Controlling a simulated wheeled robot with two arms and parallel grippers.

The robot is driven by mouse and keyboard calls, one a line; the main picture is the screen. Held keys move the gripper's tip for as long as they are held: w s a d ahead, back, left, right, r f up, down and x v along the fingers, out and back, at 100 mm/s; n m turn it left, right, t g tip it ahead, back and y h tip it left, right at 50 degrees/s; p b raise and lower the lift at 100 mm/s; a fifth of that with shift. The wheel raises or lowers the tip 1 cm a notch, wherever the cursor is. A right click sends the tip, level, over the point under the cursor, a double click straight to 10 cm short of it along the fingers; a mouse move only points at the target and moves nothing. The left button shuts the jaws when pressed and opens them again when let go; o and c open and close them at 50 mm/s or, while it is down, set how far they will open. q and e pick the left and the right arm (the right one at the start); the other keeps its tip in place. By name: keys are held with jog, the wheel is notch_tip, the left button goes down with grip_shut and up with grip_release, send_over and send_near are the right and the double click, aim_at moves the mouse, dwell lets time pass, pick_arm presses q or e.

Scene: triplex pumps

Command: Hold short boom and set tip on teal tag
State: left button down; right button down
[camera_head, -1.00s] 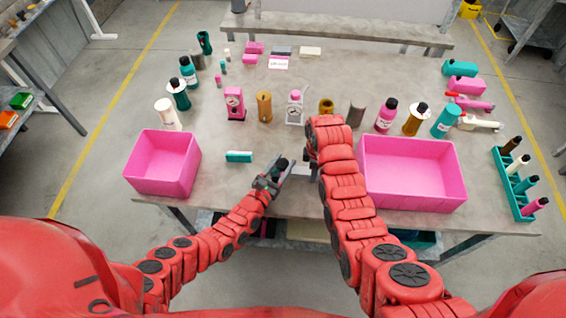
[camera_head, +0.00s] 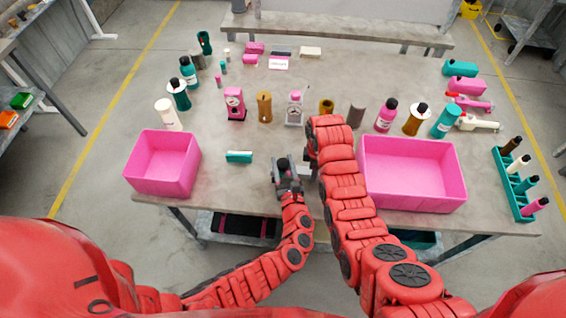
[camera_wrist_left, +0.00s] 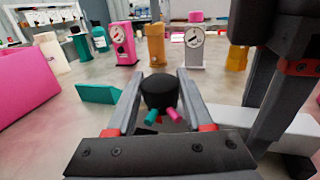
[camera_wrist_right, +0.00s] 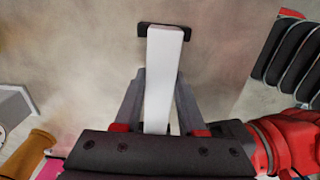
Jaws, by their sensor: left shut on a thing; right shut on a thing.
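My left gripper (camera_wrist_left: 160,76) is shut on a black rounded piece (camera_wrist_left: 158,92). Small teal and pink pegs (camera_wrist_left: 152,116) show below it. In the head view the left gripper (camera_head: 286,174) is close to the table's front edge, beside my right gripper. My right gripper (camera_wrist_right: 159,78) is shut on a white bar (camera_wrist_right: 162,62) with a black crosspiece at its far end; my arm mostly hides it in the head view. I cannot tell which piece is the short boom. A teal flat block (camera_head: 239,157), possibly the teal tag, lies left of both grippers.
Pink bins (camera_head: 150,185) (camera_head: 455,160) stand left and right. Pink (camera_head: 235,104), ochre (camera_head: 264,107) and white (camera_head: 295,108) gauge-like units stand behind the grippers. Bottles line both sides. A teal rack (camera_head: 510,190) is at the far right.

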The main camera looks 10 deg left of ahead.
pick_arm(q)
jog(key=shift+s+n+g+y, duration=0.1)
jog(key=shift+n+g+y, duration=0.2)
jog(key=shift+n+y, duration=0.3)
jog(key=shift+c, duration=1.4)
grip_release()
jog(key=v, duration=1.2)
